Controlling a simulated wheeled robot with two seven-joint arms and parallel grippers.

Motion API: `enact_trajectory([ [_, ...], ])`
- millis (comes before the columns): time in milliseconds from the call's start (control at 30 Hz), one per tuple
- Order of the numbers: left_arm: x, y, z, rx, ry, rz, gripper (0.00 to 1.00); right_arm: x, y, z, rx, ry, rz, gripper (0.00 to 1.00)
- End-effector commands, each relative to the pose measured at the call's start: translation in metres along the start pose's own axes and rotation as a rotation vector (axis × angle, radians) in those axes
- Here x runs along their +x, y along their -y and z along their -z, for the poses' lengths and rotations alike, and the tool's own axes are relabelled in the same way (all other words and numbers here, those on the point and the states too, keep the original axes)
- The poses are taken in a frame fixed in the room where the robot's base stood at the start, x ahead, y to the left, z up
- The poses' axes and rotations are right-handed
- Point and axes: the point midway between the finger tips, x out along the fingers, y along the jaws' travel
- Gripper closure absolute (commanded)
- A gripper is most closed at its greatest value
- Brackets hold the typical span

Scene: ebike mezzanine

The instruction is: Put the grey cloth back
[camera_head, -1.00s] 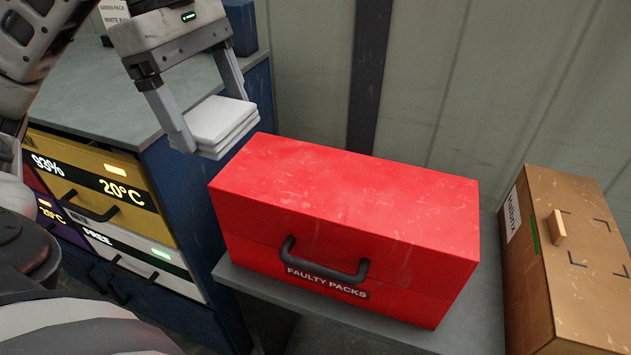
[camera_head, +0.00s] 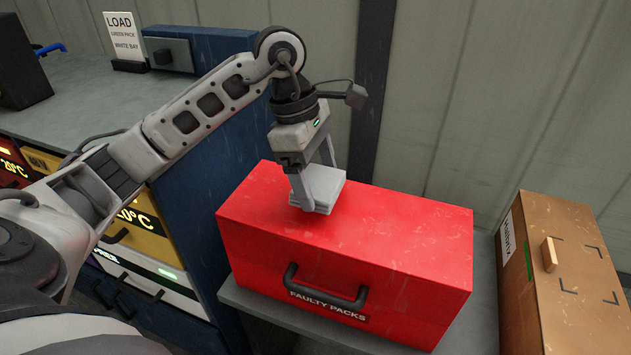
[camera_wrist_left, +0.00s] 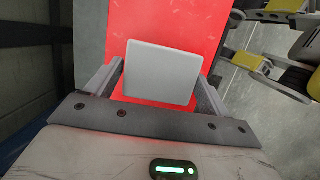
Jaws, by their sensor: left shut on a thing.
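The grey cloth (camera_head: 324,185) is a folded, light grey square stack. My left gripper (camera_head: 318,190) is shut on it, with a finger on either side. In the head view the cloth is over the left part of the top of the red box (camera_head: 400,232) labelled "FAULTY PACKS". I cannot tell whether it touches the lid. In the left wrist view the cloth (camera_wrist_left: 163,73) sits between the two fingers, with the red lid (camera_wrist_left: 190,18) behind it. My right gripper is not in view.
The red box stands on a grey shelf (camera_head: 255,302). A brown box (camera_head: 565,290) with a wooden handle is at the right. A grey counter (camera_head: 90,95) with a "LOAD" sign (camera_head: 122,38) and coloured drawers is at the left. The right part of the red lid is clear.

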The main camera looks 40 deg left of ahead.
Motion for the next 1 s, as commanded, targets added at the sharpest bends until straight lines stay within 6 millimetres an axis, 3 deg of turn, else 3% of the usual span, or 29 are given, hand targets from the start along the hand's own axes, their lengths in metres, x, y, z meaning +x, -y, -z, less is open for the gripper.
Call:
enact_trajectory([
  [167, 0.021, 0.002, 0.007, -0.001, -0.002, 0.003, 0.37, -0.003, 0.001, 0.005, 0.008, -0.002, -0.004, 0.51],
  [567, 0.027, 0.001, 0.009, 0.0, -0.001, 0.0, 0.37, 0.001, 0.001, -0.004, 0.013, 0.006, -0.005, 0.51],
  [600, 0.026, 0.001, 0.009, 0.0, -0.001, 0.001, 0.11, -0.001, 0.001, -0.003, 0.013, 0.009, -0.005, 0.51],
  [633, 0.025, 0.001, 0.009, 0.0, -0.001, 0.001, 0.02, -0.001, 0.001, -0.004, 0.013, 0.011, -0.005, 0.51],
  [1000, 0.018, 0.001, 0.007, 0.0, -0.001, -0.001, 0.0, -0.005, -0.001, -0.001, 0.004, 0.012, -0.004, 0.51],
])
